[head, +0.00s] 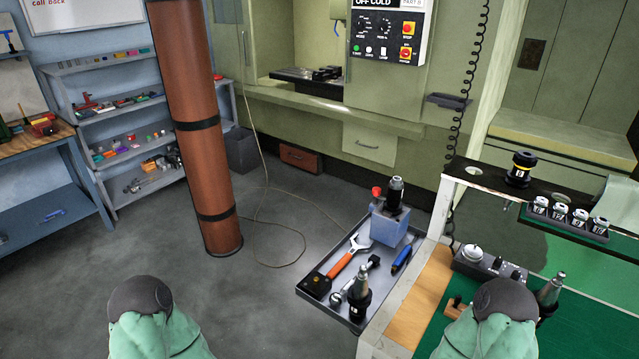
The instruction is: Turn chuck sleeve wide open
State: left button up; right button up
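A black cylindrical chuck (395,194) stands upright in a blue-grey block (389,225) on the tray at the cart's side. A red knob (376,192) sits at the block's left. I cannot tell from here how far the chuck's sleeve is turned. Another black holder with a yellow band (521,168) and a "13" label stands on the cart's upper shelf. Two green arm parts of mine with dark round caps show at the bottom edge, left and right. Neither gripper's fingers show.
The grey tray (325,277) also holds an orange-handled wrench (348,257), a blue-handled tool (402,258) and a cone-shaped holder (360,294). Several numbered collets (570,216) sit in a rack on the shelf. Another cone (550,290) stands on the green mat. A brown column (190,120) rises at left.

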aim_at(394, 193)
jog(key=i+j+u, duration=0.45)
jog(key=i+u, duration=0.65)
jog(key=i+j+z, duration=0.1)
jog(key=i+z, duration=0.15)
jog(key=i, duration=0.2)
jog(key=i+j+z, duration=0.15)
jog(key=i+z, duration=0.15)
jog(key=i, duration=0.2)
jog(key=i+j+z, duration=0.25)
jog(key=i, duration=0.2)
